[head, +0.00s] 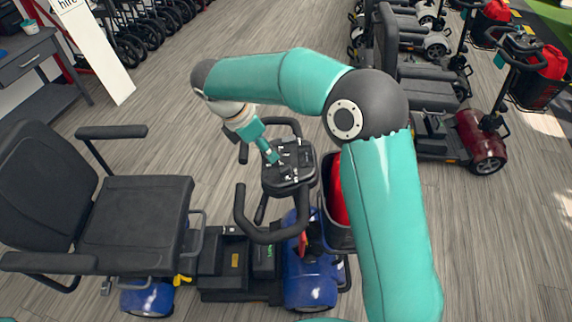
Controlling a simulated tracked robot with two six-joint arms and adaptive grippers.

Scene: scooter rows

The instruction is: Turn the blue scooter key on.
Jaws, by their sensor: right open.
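The blue scooter (311,272) stands in front of me, with its black seat at the left and its handlebar column at the middle. Its dark control panel (291,178) faces up between the looped handlebars. My right gripper (274,158) reaches down to the panel from its upper left, with its fingertips over or at the panel's upper left part. It is open. I cannot make out the key; it is too small or hidden by the gripper. I cannot tell whether the fingertips touch anything. My left gripper is out of view.
The black handlebar (268,236) loops around the panel close to my gripper. A red bag in a basket (338,200) sits behind my right arm. A red scooter (482,139) and others stand at the upper right. A grey desk (30,62) is at the upper left.

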